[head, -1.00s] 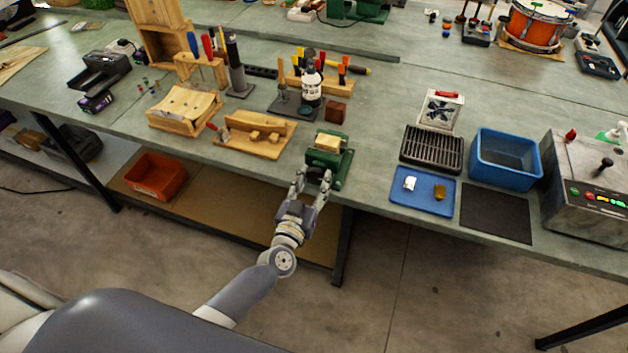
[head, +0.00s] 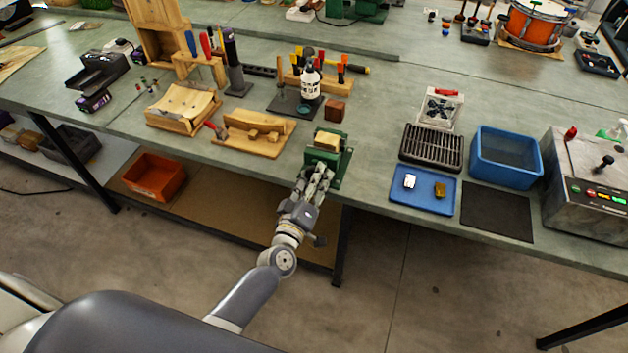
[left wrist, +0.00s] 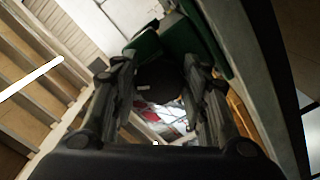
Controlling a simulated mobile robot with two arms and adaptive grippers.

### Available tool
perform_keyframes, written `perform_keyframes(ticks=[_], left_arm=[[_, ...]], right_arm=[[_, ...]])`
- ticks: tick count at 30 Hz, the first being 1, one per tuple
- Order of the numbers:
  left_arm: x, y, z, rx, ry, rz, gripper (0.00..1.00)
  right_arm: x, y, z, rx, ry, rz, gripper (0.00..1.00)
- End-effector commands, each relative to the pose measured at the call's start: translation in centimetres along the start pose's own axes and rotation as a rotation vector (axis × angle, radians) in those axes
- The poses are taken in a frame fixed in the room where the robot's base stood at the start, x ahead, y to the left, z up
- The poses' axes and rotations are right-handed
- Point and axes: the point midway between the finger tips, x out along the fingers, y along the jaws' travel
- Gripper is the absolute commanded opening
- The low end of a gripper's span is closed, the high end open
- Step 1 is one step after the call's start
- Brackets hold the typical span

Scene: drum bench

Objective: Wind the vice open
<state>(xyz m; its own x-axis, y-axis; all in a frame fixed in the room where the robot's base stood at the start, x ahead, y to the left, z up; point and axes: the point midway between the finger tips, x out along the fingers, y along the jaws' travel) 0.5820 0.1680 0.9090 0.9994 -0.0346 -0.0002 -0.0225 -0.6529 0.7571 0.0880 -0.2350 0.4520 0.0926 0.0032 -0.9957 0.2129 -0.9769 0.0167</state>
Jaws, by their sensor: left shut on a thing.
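The green vice (head: 334,158) is at the front edge of the bench, with a pale wooden block (head: 327,140) at its top. My left gripper (head: 318,177) is at the front of the vice, just below the bench edge, shut on the vice's handle. The fingers hide most of the handle in the head view. In the left wrist view the two dark fingers (left wrist: 160,92) stand either side of a dark round part, with green vice body (left wrist: 178,42) behind it. My right gripper is not in view.
A blue tray (head: 420,203) and a black grille (head: 432,148) are right of the vice. A wooden jig (head: 240,143) is to its left, and a brown block (head: 336,111) is behind. An orange bin (head: 155,177) is on the lower shelf.

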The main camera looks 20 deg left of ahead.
Motion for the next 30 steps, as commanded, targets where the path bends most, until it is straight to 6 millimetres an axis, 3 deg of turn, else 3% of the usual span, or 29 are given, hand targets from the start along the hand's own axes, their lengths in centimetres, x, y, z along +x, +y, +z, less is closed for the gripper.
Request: perform_keyframes(ticks=[30], left_arm=[[0.1, 0.4, -0.3, -0.968, 0.003, 0.003, 0.17]], right_arm=[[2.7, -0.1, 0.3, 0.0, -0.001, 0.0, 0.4]])
